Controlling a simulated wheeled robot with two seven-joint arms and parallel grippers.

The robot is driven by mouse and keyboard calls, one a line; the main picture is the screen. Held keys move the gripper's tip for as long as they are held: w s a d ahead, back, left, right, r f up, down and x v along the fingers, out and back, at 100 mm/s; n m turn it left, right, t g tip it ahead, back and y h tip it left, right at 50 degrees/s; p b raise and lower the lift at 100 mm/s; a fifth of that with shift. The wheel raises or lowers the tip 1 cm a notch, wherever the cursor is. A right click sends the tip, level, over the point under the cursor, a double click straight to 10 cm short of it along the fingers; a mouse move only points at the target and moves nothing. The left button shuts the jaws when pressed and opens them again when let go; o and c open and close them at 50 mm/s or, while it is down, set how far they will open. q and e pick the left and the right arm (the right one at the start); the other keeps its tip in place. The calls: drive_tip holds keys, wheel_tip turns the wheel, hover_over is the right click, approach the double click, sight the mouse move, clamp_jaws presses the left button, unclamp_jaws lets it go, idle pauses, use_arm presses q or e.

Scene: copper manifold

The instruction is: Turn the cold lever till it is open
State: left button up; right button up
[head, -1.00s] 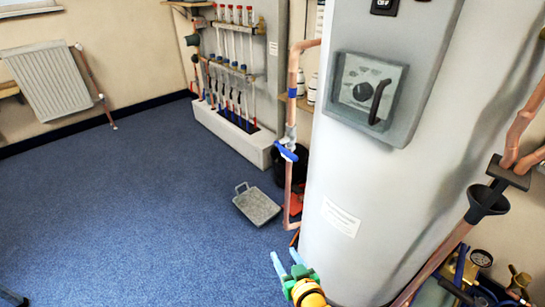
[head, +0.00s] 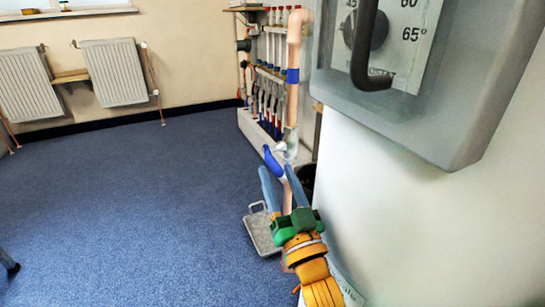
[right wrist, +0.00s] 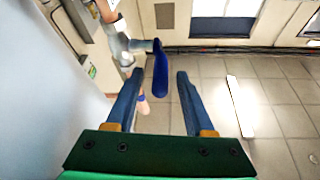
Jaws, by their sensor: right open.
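The cold lever, a blue handle (head: 273,161), is on a silver valve (head: 291,150) in the copper pipe beside the white cylinder. In the right wrist view the blue lever (right wrist: 161,72) hangs down from the valve body (right wrist: 124,44). My right gripper (head: 277,169) is open, with its two blue fingers pointing at the lever. In the right wrist view the lever shows between the fingertips of the right gripper (right wrist: 160,74). Neither finger is clearly touching it, and the exact depth is hard to tell. My left gripper is not in view.
The white cylinder (head: 430,220) and its grey control box (head: 440,120) stand close on the right. A white manifold trough (head: 262,136) is behind the pipe. A grey tray (head: 262,232) lies on the blue floor (head: 130,210), which is open to the left.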

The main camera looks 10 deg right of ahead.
sight(269, 154)
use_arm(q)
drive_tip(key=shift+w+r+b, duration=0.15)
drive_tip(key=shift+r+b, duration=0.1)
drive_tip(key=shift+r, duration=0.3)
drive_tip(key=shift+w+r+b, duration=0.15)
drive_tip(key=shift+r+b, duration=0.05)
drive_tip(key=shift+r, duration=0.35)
use_arm(e)
drive_tip(key=x, duration=0.6)
drive_tip(key=shift+w+a, duration=0.1)
clamp_jaws()
